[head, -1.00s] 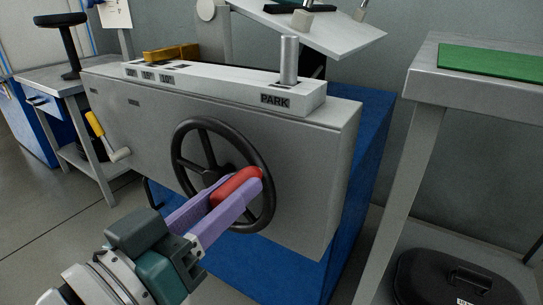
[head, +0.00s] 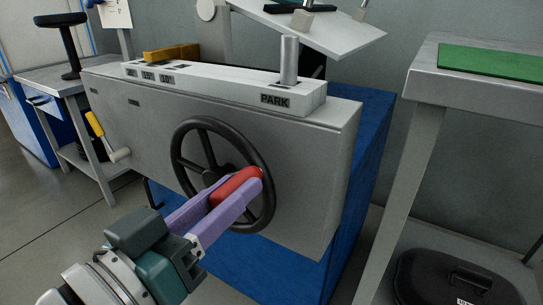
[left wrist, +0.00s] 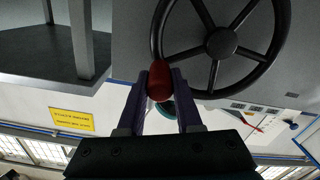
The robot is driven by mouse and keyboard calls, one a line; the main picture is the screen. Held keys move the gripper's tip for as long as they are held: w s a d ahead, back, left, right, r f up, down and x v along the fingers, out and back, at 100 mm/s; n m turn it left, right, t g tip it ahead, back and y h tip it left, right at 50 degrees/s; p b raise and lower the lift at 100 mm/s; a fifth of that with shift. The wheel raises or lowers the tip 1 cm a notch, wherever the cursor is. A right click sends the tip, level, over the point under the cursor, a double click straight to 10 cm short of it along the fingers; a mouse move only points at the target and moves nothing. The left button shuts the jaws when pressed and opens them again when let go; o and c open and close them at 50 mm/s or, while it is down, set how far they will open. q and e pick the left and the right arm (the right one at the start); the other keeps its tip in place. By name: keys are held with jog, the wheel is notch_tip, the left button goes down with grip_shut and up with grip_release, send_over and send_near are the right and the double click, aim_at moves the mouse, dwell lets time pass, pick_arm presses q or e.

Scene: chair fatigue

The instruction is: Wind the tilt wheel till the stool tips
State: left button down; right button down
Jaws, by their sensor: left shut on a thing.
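The black tilt wheel (head: 178,160) stands on the front of a grey machine housing (head: 300,190). Its red handle (head: 240,183) is at the lower right of the rim in the head view. My left gripper (head: 236,190) has its purple fingers closed on the red handle. In the left wrist view the red handle (left wrist: 159,82) sits between my fingertips at the lower left of the wheel (left wrist: 283,30). A tilted pale plate (head: 340,35) with small things on it shows above the housing; I cannot tell whether it is the stool. My right gripper is not seen.
A crank with a yellow grip (head: 95,124) sticks out left of the wheel. A metal post (head: 289,60) rises beside the PARK label (head: 274,100). A grey table with a green mat (head: 490,62) stands at the right, a black case (head: 455,280) below it.

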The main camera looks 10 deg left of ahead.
pick_arm(q)
jog(key=shift+d+f+m, duration=0.15)
jog(key=shift+f+m, duration=0.1)
jog(key=shift+m, duration=0.15)
jog(key=shift+s+d+f+m, duration=0.15)
jog(key=shift+d+f+m, duration=0.15)
jog(key=shift+f+m, duration=0.5)
jog(key=shift+r, duration=0.15)
jog(key=c, duration=0.6)
grip_release()
jog(key=shift+s, duration=0.1)
